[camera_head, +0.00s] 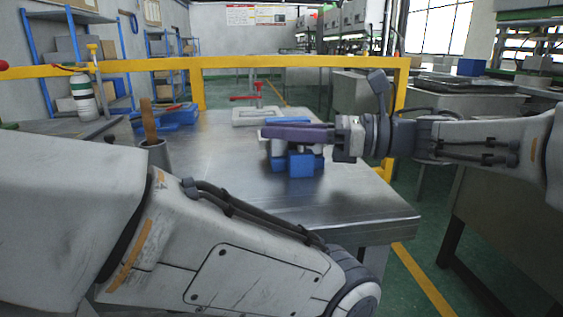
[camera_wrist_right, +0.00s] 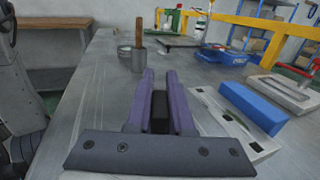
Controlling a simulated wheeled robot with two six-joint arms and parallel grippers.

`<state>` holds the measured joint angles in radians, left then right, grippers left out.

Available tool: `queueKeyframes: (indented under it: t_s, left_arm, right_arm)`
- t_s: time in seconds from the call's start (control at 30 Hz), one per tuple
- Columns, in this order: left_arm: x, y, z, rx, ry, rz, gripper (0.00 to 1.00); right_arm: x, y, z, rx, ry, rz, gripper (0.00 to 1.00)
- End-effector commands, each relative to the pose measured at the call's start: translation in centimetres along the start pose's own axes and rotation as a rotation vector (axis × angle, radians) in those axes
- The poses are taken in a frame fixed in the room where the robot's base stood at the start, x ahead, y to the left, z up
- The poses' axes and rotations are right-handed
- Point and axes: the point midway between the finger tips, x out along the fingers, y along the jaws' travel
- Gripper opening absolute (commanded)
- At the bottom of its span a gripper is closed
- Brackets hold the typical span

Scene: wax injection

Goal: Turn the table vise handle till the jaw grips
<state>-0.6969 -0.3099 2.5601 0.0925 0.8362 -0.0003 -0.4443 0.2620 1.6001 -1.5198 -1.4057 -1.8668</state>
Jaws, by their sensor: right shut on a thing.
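The blue table vise (camera_head: 301,164) stands on the metal table near its right edge, directly under my right gripper. My right gripper (camera_head: 268,133) comes in from the right, with its long purple fingers level over the vise and pointing left. In the right wrist view the fingers (camera_wrist_right: 160,78) are close together on a short dark piece (camera_wrist_right: 160,113), seemingly the vise handle. The fingers hide most of this piece and the vise top, so I cannot see the jaw gap. My left arm crosses the lower foreground; its gripper is out of view.
A pale grey frame (camera_head: 257,115) and a blue block (camera_wrist_right: 255,105) lie beside the gripper. A grey cup (camera_head: 154,153) with a wooden-handled tool stands at left. Blue items (camera_head: 180,115) and a red-handled item (camera_head: 246,98) lie farther back. The table's front middle is bare.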

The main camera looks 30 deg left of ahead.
Motion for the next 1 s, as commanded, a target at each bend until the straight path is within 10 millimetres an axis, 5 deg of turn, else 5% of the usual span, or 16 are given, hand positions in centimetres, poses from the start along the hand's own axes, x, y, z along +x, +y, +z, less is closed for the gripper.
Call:
queueKeyframes:
  t_s: [0.03, 0.1, 0.4, 1.0]
  left_arm:
    - [2.3, -0.2, 0.1, 0.000, 0.000, 0.000, 0.50]
    - [3.6, -0.3, 0.2, 0.000, 0.000, 0.000, 0.50]
    - [7.8, -0.6, 0.4, 0.000, 0.000, 0.000, 0.50]
    - [10.5, -0.8, 0.6, 0.000, 0.000, 0.000, 0.50]
  right_arm:
    - [0.0, 0.1, -1.0, -0.007, -0.002, -0.042, 0.00]
    - [0.0, -0.1, -0.9, -0.006, -0.002, -0.109, 0.00]
    - [-0.2, -0.8, -0.6, -0.003, -0.001, -0.391, 0.00]
    - [-0.9, -2.2, -0.1, -0.001, 0.001, -0.888, 0.00]
